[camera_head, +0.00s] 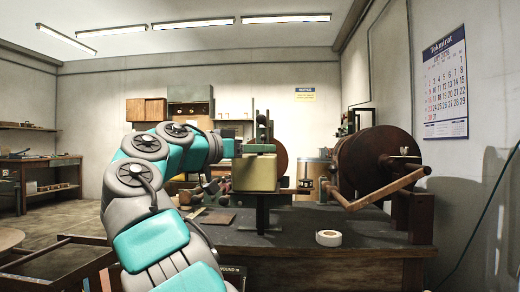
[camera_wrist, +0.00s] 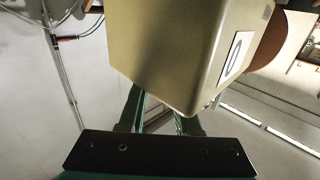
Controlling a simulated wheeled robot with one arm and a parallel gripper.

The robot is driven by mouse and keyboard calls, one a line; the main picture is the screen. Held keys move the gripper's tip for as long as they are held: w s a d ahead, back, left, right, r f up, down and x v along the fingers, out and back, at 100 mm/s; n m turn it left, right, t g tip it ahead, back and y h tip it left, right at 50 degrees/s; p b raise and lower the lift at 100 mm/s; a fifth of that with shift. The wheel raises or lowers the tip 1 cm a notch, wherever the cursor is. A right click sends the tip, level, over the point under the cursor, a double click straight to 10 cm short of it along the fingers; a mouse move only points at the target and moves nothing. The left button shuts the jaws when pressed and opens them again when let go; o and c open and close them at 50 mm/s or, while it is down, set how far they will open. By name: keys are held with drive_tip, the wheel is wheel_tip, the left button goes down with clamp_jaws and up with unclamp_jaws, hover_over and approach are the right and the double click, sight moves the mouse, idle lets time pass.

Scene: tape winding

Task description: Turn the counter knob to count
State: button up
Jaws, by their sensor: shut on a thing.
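The counter is a beige box (camera_head: 254,172) on a dark post above the workbench. In the wrist view the counter (camera_wrist: 180,50) fills the upper middle, and a white label (camera_wrist: 235,58) with a dark digit like a 0 is on its right side. My gripper (camera_head: 262,148) is at the top of the counter in the head view. In the wrist view the two teal fingers of my gripper (camera_wrist: 158,118) reach behind the box, so their tips are hidden. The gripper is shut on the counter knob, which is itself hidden.
A large brown drum (camera_head: 375,158) with a wooden crank arm (camera_head: 382,188) stands right of the counter. A white tape roll (camera_head: 328,238) lies on the dark workbench (camera_head: 285,240). A calendar (camera_head: 445,84) hangs on the right wall. The bench front around the roll is mostly clear.

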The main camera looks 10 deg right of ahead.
clamp_jaws()
